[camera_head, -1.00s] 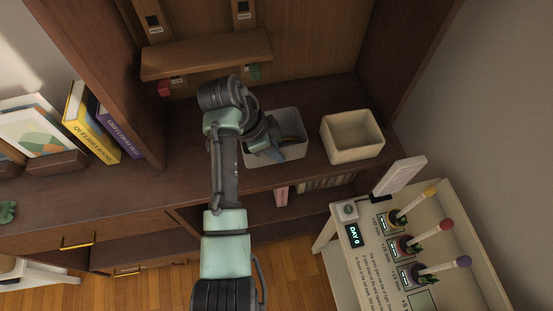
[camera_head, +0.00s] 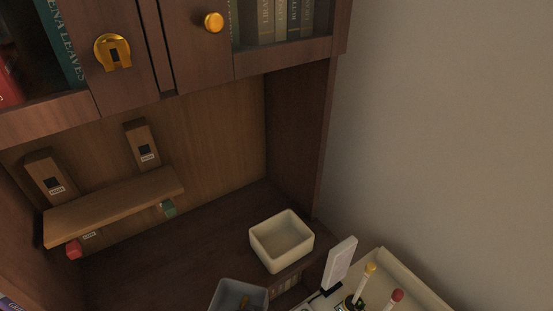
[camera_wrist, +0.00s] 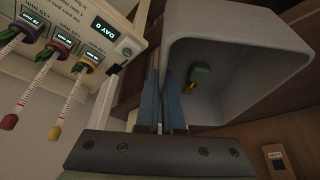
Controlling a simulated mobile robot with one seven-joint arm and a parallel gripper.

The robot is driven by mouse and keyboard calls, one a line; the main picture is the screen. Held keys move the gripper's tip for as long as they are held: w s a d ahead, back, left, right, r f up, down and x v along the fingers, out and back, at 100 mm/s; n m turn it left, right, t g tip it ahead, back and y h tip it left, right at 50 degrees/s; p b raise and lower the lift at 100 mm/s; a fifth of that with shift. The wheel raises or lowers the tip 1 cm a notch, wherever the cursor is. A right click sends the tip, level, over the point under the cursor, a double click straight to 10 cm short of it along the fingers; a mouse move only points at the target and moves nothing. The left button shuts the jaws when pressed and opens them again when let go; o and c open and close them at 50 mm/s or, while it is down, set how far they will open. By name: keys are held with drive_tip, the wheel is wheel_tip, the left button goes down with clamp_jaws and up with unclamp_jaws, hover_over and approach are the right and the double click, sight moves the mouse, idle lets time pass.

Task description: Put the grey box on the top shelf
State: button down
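The grey box (camera_head: 238,291) shows at the bottom edge of the head view, partly cut off, with small things inside. In the wrist view the grey box (camera_wrist: 245,30) is large and near, its open inside facing me, with a green item (camera_wrist: 199,75) in it. My gripper (camera_wrist: 162,80) shows there with two blue fingers close together. They appear shut on the box's near wall, one on each side. My gripper's contact is not visible in the head view. A small wooden shelf (camera_head: 115,205) is fixed to the niche's back wall. Closed-door cabinets with book compartments (camera_head: 290,60) are above the niche.
A cream box (camera_head: 282,252) stands on the counter (camera_head: 200,250) beside the grey box.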

drive_tip(key=shift+s+d+r+n+y, duration=0.1)
drive_tip(key=shift+s+d+n+y, duration=0.5)
drive_tip(key=shift+s+d+n, duration=1.05)
drive_tip(key=shift+w+m, duration=0.15)
drive_tip(key=shift+m, duration=0.1)
